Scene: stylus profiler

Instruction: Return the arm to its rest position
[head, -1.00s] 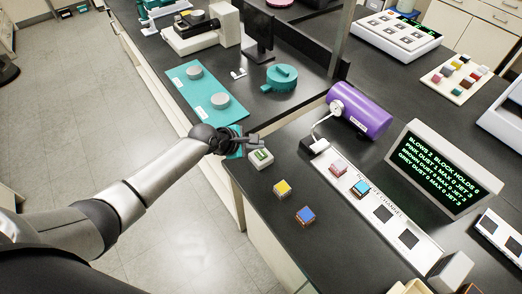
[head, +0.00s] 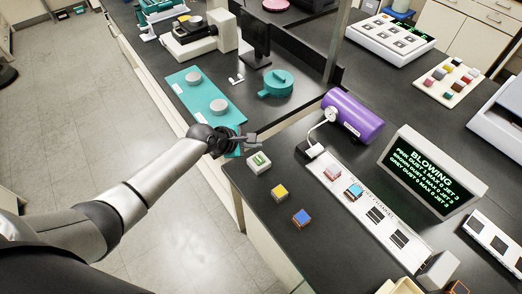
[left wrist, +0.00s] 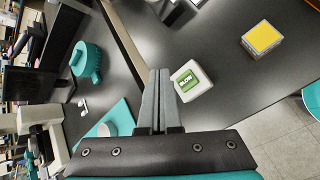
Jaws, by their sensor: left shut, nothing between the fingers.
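My left arm comes in from the left in the head view. Its gripper (head: 253,139) is shut and empty, just above and behind the white button box with a green top (head: 259,162). In the left wrist view, the closed fingers (left wrist: 157,100) lie left of this box, whose green label reads BLOW (left wrist: 189,83). A gap shows between fingers and box in the head view. My right gripper is out of view.
A yellow-topped block (head: 279,193) and a blue-topped block (head: 301,218) stand near the bench's front edge. A purple cylinder (head: 352,115), a white channel strip (head: 347,191) and a display reading BLOWING (head: 432,172) lie to the right. A teal mat (head: 205,92) is beyond the gripper.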

